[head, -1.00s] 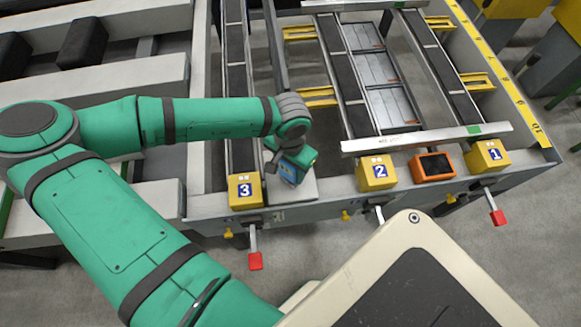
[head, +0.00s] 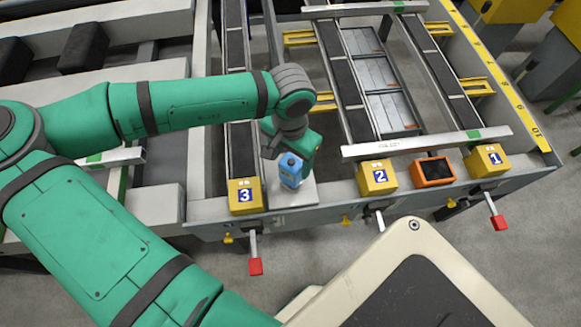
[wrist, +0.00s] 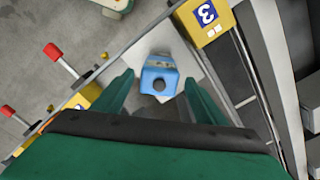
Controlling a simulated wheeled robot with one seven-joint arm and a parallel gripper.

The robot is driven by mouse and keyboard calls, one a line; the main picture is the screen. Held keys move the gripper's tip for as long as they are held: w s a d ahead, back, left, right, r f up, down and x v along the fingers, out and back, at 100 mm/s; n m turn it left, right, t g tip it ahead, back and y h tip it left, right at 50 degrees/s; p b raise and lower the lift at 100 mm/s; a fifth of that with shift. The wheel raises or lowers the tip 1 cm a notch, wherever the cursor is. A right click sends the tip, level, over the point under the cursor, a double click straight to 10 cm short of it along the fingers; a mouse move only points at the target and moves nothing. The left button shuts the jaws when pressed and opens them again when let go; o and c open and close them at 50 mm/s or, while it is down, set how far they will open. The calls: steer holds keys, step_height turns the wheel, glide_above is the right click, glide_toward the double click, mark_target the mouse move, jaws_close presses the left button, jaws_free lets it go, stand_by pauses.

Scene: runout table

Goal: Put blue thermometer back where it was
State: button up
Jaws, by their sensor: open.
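The blue thermometer (head: 291,171) stands upright on a pale plate (head: 305,192) at the front edge of the runout table, between the yellow blocks marked 3 and 2. In the wrist view the thermometer (wrist: 159,78) shows from above, with a dark round spot on its near part. My gripper (head: 285,150) is just behind and above it in the head view. In the wrist view my gripper (wrist: 160,92) is open, with one green finger on each side of the thermometer and a gap on both sides.
Yellow block 3 (head: 245,195) is close on the left. Yellow block 2 (head: 377,177) and an orange-framed device (head: 432,169) are to the right. A red-ended lever (head: 255,265) sticks out in front. A light rail (head: 425,142) lies across the table on the right.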

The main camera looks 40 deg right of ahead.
steer(key=shift+r, duration=1.95)
